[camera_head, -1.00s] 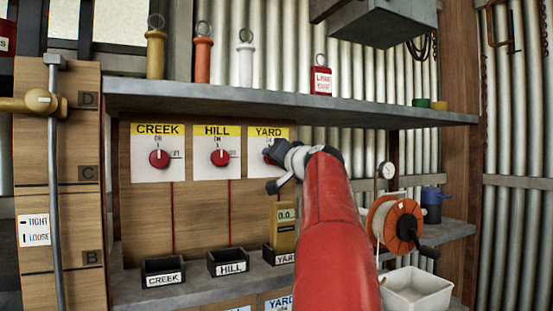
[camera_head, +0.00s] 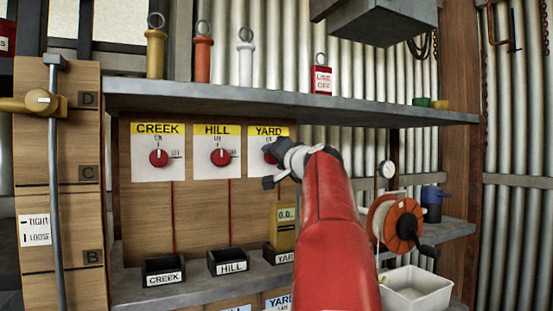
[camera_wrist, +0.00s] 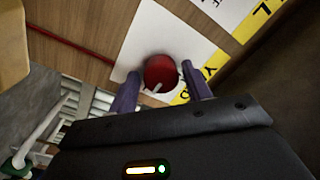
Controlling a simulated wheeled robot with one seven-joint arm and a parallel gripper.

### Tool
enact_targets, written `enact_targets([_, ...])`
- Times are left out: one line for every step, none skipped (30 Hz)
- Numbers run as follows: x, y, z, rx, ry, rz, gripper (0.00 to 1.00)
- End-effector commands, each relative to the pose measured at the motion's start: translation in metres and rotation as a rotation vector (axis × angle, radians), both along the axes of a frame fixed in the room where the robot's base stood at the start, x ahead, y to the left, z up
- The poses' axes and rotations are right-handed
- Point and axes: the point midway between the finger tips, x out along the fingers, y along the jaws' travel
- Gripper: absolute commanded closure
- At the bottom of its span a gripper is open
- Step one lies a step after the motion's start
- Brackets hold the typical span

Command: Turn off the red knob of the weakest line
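Three white panels with red knobs hang on the wooden board: CREEK (camera_head: 158,158), HILL (camera_head: 221,157) and YARD (camera_head: 270,156). The CREEK and HILL knobs have their marks upright toward ON. My gripper (camera_head: 272,165) is at the YARD panel and partly hides its knob. In the wrist view the red YARD knob (camera_wrist: 160,72) lies between my two open fingers (camera_wrist: 160,86), with a small gap at each side. I cannot tell clearly which way its mark points. A yellow meter (camera_head: 285,228) stands at the YARD tray, reading about 0.0, partly hidden by my arm.
Black trays labelled CREEK (camera_head: 163,271), HILL (camera_head: 228,262) and YARD (camera_head: 276,255) stand on the lower shelf. An orange reel (camera_head: 404,225) and a white bin (camera_head: 415,290) are at the right.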

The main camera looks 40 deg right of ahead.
Motion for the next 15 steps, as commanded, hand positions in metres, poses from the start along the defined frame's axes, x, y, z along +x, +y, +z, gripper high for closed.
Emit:
enact_targets([0.000, 0.000, 0.000, 0.000, 0.000, 0.000, 0.44])
enact_targets([0.000, 0.000, 0.000, 0.000, 0.000, 0.000, 0.41])
enact_targets([0.000, 0.000, 0.000, -0.001, 0.000, -0.001, 0.41])
enact_targets([0.000, 0.000, 0.000, -0.001, 0.000, -0.001, 0.41])
enact_targets([0.000, 0.000, 0.000, -0.001, 0.000, -0.001, 0.41])
enact_targets([0.000, 0.000, 0.000, -0.001, 0.000, -0.001, 0.41])
enact_targets([0.000, 0.000, 0.000, -0.001, 0.000, -0.001, 0.41])
enact_targets([0.000, 0.000, 0.001, -0.001, 0.000, -0.001, 0.41])
enact_targets([0.000, 0.000, 0.001, -0.001, 0.000, -0.001, 0.41])
enact_targets([-0.001, 0.000, 0.001, -0.002, -0.001, -0.002, 0.41])
enact_targets([-0.002, 0.000, 0.000, -0.002, -0.001, -0.002, 0.41])
enact_targets([-0.005, 0.001, 0.000, -0.002, -0.001, -0.002, 0.41])
enact_targets([-0.008, 0.002, -0.001, -0.002, -0.001, -0.002, 0.41])
enact_targets([-0.011, 0.002, -0.001, -0.002, -0.002, -0.002, 0.41])
enact_targets([-0.017, 0.004, -0.001, -0.002, -0.002, -0.003, 0.41])
